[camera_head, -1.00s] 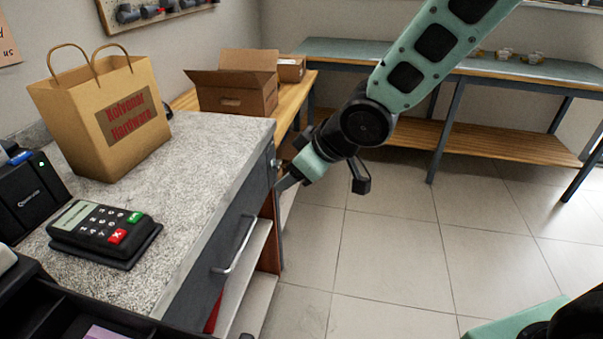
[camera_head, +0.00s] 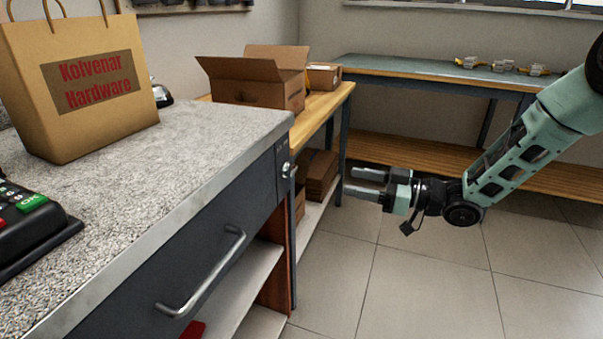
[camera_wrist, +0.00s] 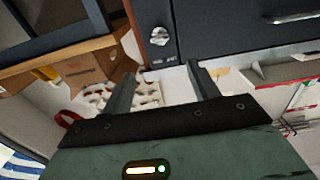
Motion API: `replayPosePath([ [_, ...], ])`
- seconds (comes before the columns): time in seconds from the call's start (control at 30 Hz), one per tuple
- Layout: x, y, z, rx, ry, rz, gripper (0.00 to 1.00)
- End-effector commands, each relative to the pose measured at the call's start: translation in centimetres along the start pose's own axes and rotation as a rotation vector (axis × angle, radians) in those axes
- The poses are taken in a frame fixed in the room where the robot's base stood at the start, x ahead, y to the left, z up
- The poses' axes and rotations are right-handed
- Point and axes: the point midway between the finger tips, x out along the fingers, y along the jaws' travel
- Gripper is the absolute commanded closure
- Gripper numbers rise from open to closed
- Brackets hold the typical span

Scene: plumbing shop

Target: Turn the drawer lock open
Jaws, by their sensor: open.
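The drawer lock (camera_head: 286,169) is a small silver cylinder near the right end of the dark grey drawer front (camera_head: 190,262). It also shows in the wrist view (camera_wrist: 160,36), on the dark panel beyond my fingers. The drawer has a silver bar handle (camera_head: 205,275) and looks closed. My gripper (camera_head: 364,182) is open and empty, to the right of the lock and apart from it. In the wrist view its two fingers (camera_wrist: 160,88) stand apart with nothing between them.
The speckled counter (camera_head: 150,160) carries a paper bag (camera_head: 75,85) and a card terminal (camera_head: 35,225). An open cardboard box (camera_head: 255,80) stands on the wooden bench behind. A long workbench (camera_head: 450,80) runs along the back. The tiled floor at right is free.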

Motion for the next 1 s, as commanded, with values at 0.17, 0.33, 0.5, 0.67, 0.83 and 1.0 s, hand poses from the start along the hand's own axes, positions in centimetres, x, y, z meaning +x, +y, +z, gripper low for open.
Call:
replayPosePath([
  [0.17, 3.9, -0.1, 0.1, 0.0, 0.001, -0.003, 0.4],
  [0.33, 7.5, -0.1, 0.1, 0.0, 0.0, -0.003, 0.4],
  [0.5, 10.8, -0.1, 0.1, 0.0, 0.0, -0.002, 0.4],
  [0.67, 13.1, -0.1, 0.1, 0.0, -0.001, -0.001, 0.4],
  [0.83, 14.4, 0.0, 0.1, 0.0, -0.001, 0.001, 0.4],
  [1.0, 14.7, 0.0, 0.1, 0.001, -0.002, 0.002, 0.4],
])
